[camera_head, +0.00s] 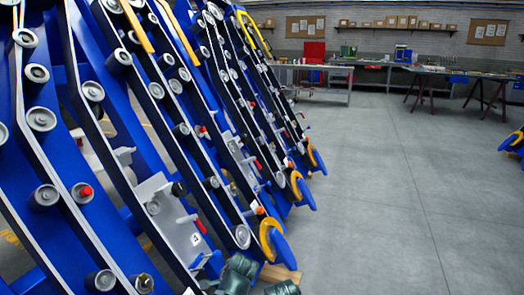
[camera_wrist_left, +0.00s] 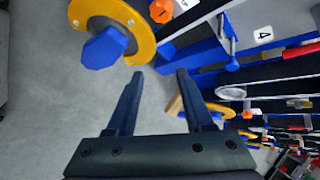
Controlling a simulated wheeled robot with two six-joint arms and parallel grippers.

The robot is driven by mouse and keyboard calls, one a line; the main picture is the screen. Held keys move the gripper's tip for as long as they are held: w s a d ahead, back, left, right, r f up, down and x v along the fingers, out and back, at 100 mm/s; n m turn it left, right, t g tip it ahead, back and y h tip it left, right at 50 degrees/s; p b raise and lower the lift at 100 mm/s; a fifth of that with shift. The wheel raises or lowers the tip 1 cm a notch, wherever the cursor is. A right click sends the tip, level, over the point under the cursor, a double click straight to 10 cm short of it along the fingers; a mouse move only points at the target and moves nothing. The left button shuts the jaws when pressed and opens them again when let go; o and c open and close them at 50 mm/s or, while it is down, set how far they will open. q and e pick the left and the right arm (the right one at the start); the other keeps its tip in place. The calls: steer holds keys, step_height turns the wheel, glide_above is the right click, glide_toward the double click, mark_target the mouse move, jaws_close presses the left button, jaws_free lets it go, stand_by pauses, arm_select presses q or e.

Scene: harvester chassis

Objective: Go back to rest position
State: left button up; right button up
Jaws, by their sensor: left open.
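My left gripper (camera_wrist_left: 158,74) shows in the left wrist view with two dark fingers apart and nothing between them. Beyond the fingers is grey floor. The blue harvester chassis (camera_head: 120,130) fills the left half of the head view, with slanting blue rails, grey rollers and red-handled parts. In the left wrist view a yellow ring with a blue end (camera_wrist_left: 104,47) lies just beyond the left fingertip, apparently apart from it. Dark rounded parts show at the bottom edge of the head view, but no fingers are seen there. My right gripper is in neither view.
Grey floor (camera_head: 370,200) is open to the right of the chassis. Workbenches (camera_head: 320,68) stand along the back wall, with a red panel (camera_head: 314,52) behind. A blue and yellow part (camera_head: 513,142) shows at the right edge. A grey plate marked 4 (camera_head: 180,225) is on the chassis.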

arm_select(q)
steer(key=s+d+f+n+g+h, duration=0.1)
steer(key=s+d+n+g, duration=0.2)
steer(key=s, duration=0.5)
steer(key=s+d+f+n+g+h, duration=0.1)
steer(key=s+d+f+n+g, duration=0.15)
steer(key=s+n, duration=0.45)
step_height(320, 180, up, 38)
steer(key=s+m+p, duration=0.1)
steer(key=s+p, duration=0.1)
steer(key=p, duration=3.5)
steer(key=shift+d+t, duration=0.35)
steer(key=shift+d, duration=0.1)
